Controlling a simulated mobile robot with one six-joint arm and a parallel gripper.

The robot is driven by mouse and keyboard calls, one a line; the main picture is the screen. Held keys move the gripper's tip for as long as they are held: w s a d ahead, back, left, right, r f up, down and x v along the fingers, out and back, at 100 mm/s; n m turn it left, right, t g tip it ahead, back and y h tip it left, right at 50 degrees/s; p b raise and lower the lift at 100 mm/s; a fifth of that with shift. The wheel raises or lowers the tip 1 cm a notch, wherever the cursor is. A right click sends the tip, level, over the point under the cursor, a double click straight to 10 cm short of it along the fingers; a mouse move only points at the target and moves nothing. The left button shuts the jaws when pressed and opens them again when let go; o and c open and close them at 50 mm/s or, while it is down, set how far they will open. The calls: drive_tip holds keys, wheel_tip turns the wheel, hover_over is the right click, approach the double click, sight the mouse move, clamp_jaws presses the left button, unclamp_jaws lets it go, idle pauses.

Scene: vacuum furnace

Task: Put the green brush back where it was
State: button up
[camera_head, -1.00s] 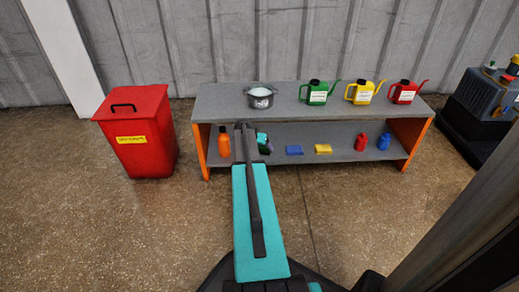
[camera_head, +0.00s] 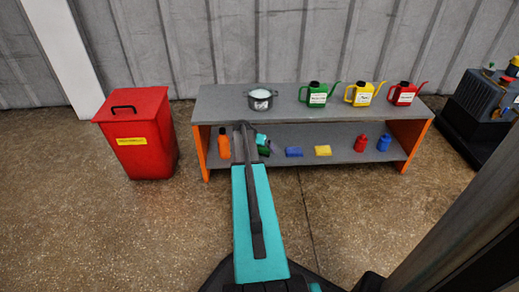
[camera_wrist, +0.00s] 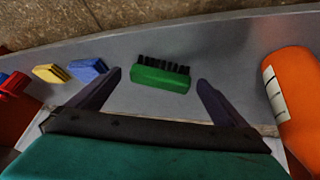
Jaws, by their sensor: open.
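The green brush (camera_wrist: 160,78) lies on the lower shelf of the grey bench, its black bristles facing the top of the wrist view. In the head view the green brush (camera_head: 263,151) is partly hidden by my arm. My gripper (camera_wrist: 159,77) is open, with one finger on each side of the brush and a clear gap at both ends. The fingers do not touch it. In the head view my gripper (camera_head: 268,147) is small and partly covered by my arm at the lower shelf.
An orange bottle (camera_wrist: 295,95) stands right of the brush in the wrist view. A blue sponge (camera_wrist: 87,70) and yellow sponge (camera_wrist: 51,73) lie to its left. The upper shelf (camera_head: 220,98) holds a pot (camera_head: 260,99) and watering cans. A red bin (camera_head: 140,135) stands left.

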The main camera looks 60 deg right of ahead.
drive_tip(key=p+v, duration=0.2)
drive_tip(key=v, duration=0.3)
drive_tip(key=a+p, duration=0.4)
drive_tip(key=a, duration=0.7)
drive_tip(key=shift+a+f, duration=0.3)
drive_tip(key=shift+f, duration=0.05)
drive_tip(key=shift+s, duration=0.1)
